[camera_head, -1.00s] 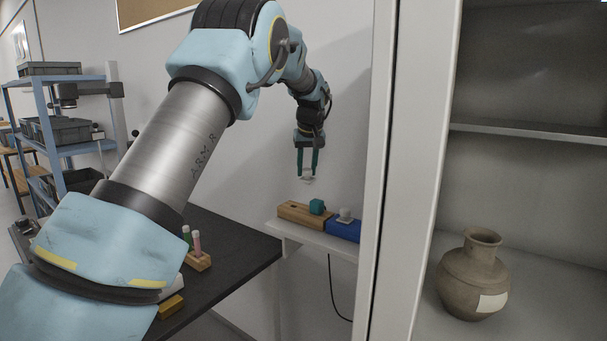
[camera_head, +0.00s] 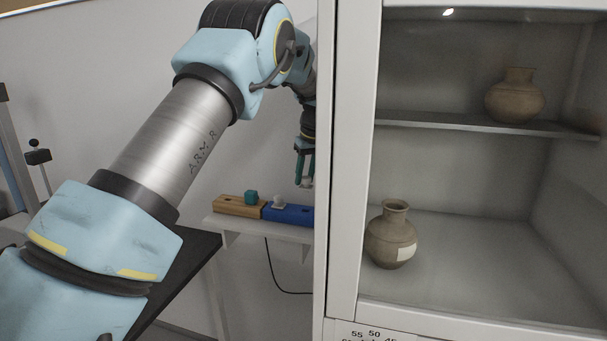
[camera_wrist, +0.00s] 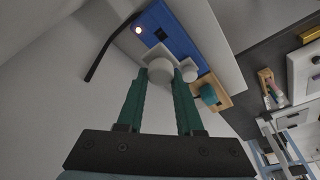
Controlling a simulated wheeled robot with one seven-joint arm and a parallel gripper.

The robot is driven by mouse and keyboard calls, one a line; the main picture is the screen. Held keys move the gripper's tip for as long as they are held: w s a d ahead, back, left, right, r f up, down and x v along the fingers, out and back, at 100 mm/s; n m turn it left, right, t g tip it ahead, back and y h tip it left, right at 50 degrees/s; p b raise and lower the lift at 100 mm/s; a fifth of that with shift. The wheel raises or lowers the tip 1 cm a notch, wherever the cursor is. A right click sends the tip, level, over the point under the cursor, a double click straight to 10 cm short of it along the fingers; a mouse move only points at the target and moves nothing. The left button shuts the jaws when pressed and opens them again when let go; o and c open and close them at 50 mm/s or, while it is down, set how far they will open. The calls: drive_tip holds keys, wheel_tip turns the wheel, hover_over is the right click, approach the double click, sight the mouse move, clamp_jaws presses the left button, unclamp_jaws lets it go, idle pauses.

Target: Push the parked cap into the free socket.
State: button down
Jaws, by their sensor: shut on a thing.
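My gripper (camera_head: 304,182) has its teal fingers shut on a pale grey cap, whose round knob (camera_wrist: 160,71) sits between the fingertips in the wrist view. The held cap is above the right part of the blue block (camera_head: 292,214), apparently clear of it. A dark square socket (camera_wrist: 160,34) shows open on the blue block in the wrist view, beyond the held cap. A second pale cap (camera_head: 279,202) stands on the block's left end; it also shows in the wrist view (camera_wrist: 189,74). The held cap hides part of the block's top.
A wooden block (camera_head: 238,206) with a teal cube (camera_head: 251,197) on it adjoins the blue block on a white wall shelf (camera_head: 258,230). A small light (camera_wrist: 137,30) glows on the blue block. A cabinet post (camera_head: 325,170) stands right of my gripper, with clay jars (camera_head: 391,238) inside.

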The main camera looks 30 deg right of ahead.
sight(305, 192)
wheel_tip(305, 192, down, 4)
drive_tip(key=shift+r+b, duration=0.25)
drive_tip(key=shift+b, duration=0.85)
drive_tip(key=shift+b+x, duration=0.4)
drive_tip(key=shift+x, duration=0.5)
drive_tip(key=shift+s+f+b, duration=0.2)
drive_tip(key=shift+f+b, duration=0.1)
drive_tip(key=shift+f, duration=0.7)
idle(1.2)
drive_tip(key=shift+c, duration=0.4)
unclamp_jaws()
drive_tip(key=shift+r, duration=0.1)
drive_tip(key=shift+r+p, duration=2.75)
drive_tip(key=shift+r, duration=1.2)
